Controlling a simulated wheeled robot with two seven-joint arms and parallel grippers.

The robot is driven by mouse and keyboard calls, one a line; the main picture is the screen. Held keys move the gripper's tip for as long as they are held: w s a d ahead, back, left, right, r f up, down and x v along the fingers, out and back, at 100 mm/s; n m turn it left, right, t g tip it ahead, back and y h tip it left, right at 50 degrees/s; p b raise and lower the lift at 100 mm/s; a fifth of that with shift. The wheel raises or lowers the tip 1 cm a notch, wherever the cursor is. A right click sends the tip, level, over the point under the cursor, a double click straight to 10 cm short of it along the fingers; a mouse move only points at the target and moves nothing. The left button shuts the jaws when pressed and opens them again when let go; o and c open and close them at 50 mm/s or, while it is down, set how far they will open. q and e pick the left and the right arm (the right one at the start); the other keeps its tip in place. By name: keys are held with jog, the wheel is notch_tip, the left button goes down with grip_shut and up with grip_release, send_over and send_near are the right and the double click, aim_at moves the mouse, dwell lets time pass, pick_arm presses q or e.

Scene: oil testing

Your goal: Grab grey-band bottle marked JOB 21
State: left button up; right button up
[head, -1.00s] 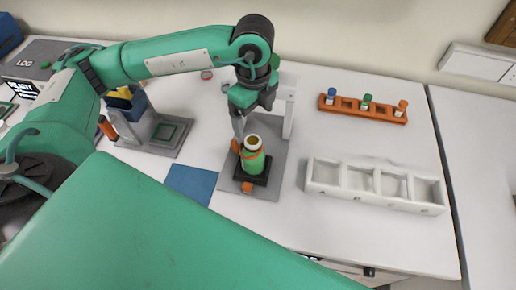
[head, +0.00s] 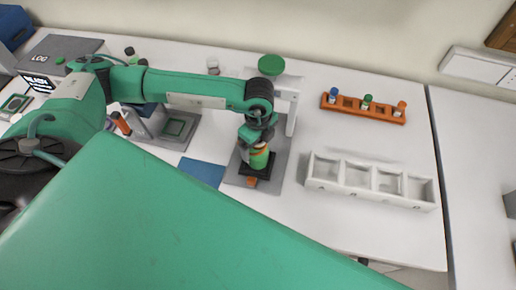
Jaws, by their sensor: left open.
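A green bottle (head: 259,159) with an orange band stands on a black block on a grey plate, in the middle of the head view. My left gripper (head: 250,142) is open and right at its top, hiding the mouth; I cannot tell whether the fingers touch it. Three small bottles stand in an orange rack (head: 383,116): blue-capped (head: 333,95), green-capped (head: 367,101) and orange-capped (head: 401,108). Another bottle, orange-brown (head: 121,123), shows at the left, partly hidden. No grey band or JOB 21 marking is readable. My right gripper is not in view.
A white four-slot tray (head: 368,195) sits at the right. A white post (head: 291,115) stands close beside my left gripper. A green disc (head: 271,64) and a small jar (head: 213,67) are behind the arm. A blue mat (head: 201,173) lies left of the grey plate (head: 274,179).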

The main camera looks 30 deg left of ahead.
pick_arm(q)
jog(key=shift+f, duration=0.25)
jog(key=c, duration=1.8)
jog(key=shift+r, duration=0.15)
